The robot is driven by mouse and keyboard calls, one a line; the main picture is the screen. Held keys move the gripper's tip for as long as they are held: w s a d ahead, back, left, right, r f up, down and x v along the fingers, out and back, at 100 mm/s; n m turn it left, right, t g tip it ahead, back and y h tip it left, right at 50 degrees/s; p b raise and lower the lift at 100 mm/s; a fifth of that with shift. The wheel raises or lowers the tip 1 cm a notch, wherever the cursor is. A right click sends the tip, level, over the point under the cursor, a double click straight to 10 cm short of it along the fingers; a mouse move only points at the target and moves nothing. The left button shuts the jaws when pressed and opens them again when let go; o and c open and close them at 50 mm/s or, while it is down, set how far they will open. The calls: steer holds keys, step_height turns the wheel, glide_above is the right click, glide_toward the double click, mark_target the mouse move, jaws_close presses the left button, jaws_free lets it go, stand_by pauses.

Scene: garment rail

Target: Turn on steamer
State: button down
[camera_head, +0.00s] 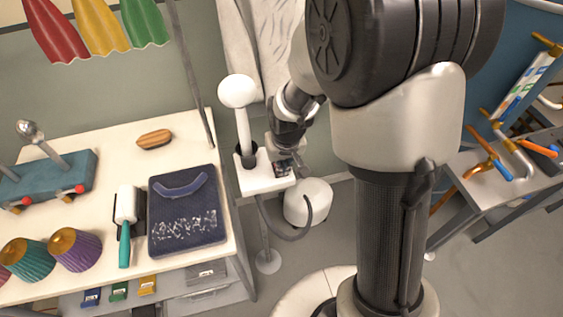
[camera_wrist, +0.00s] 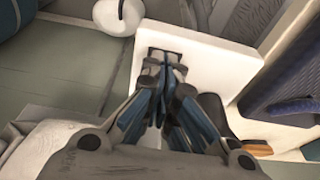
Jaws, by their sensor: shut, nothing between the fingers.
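The steamer's white round head (camera_head: 237,91) stands upright on its handle in a dark cup on a small white shelf (camera_head: 258,183). Below it is a white rounded tank (camera_head: 308,203) with a grey hose; the tank also shows at the top of the wrist view (camera_wrist: 118,14). My gripper (camera_head: 284,168) is over the right part of the shelf. In the wrist view my gripper (camera_wrist: 166,82) is shut, its fingertips at a small dark-framed switch (camera_wrist: 163,54) on the white shelf top. The fingers partly cover the switch. I cannot tell whether they touch it or which way it is set.
A white table (camera_head: 120,165) on the left holds a dark blue mat (camera_head: 188,225), a lint roller (camera_head: 126,205), a wooden brush (camera_head: 155,138) and thread cones. Coloured cloths hang above. A grey rack (camera_head: 505,190) with hangers stands right. Pale fabric (camera_head: 255,45) hangs behind the steamer.

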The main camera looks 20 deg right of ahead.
steer(key=shift+w, duration=0.2)
steer(key=shift+w+r, duration=0.15)
steer(key=shift+w, duration=0.45)
steer(key=shift+r+p, duration=0.2)
steer(key=shift+p, duration=0.15)
steer(key=p+v, duration=0.3)
steer(key=v, duration=0.1)
steer(key=shift+w, duration=0.4)
steer(key=s+r+p, duration=0.2)
steer(key=s+r, duration=0.3)
steer(key=r, duration=0.3)
steer(key=shift+r+p, duration=0.25)
steer(key=shift+p, duration=0.05)
